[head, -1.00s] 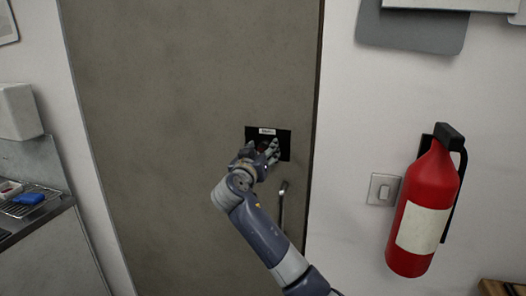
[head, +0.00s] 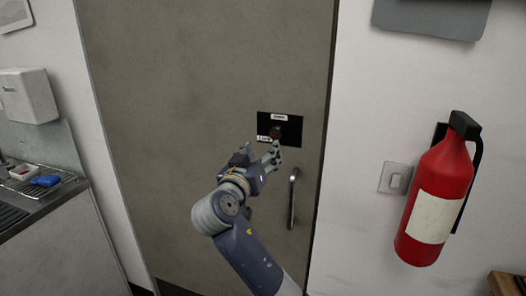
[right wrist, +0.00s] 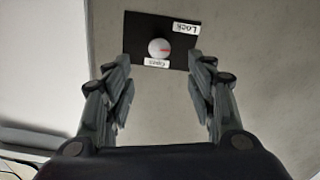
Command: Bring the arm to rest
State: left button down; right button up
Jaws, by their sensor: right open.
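My right gripper (head: 260,156) is open and empty in front of the grey door (head: 200,110), just below and left of a black lock plate (head: 292,129). In the right wrist view, the two sets of fingers (right wrist: 160,82) stand wide apart, with the plate (right wrist: 136,28) beyond them. A round pale knob (right wrist: 158,48) with a red mark sits on the plate, between labels reading "Lock" (right wrist: 186,28) and "Open" (right wrist: 157,64). The fingers appear clear of the knob. My left gripper is not in view.
A vertical metal door handle (head: 293,198) is right of my forearm. A light switch (head: 395,178) and a red fire extinguisher (head: 438,200) are on the right wall. A counter (head: 60,205) with a wire rack stands at left. A wooden edge (head: 505,284) shows at lower right.

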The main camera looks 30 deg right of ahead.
dwell(0.4)
jog(key=w+a+f+n+y, duration=0.2)
jog(key=f+n+y, duration=0.15)
jog(key=f, duration=1.05)
jog(key=w+a+f+n+y, duration=0.2)
jog(key=w+f+n+y, duration=0.15)
jog(key=f, duration=1.05)
jog(key=s+a+f+n+g+y, duration=0.15)
jog(key=s+f, duration=0.35)
jog(key=f, duration=0.7)
jog(key=s+a+f+n+g+y, duration=0.15)
jog(key=s+f, duration=0.35)
jog(key=f, duration=0.7)
jog(key=s+a+f+n+g+y, duration=0.15)
jog(key=s+f+g, duration=0.25)
jog(key=s+f, duration=1.4)
jog(key=s+f+g, duration=0.1)
jog(key=s+f, duration=0.2)
jog(key=s, duration=0.7)
jog(key=s+a+f+m+g+y, duration=0.1)
jog(key=s+f, duration=0.3)
jog(key=s, duration=0.6)
jog(key=s+f+g+y, duration=0.1)
jog(key=s+f, duration=0.2)
jog(key=s, duration=0.7)
jog(key=shift+s+a+f+m+g, duration=0.2)
jog(key=shift+s+f+m+g, duration=0.1)
jog(key=shift+f+m+g, duration=0.1)
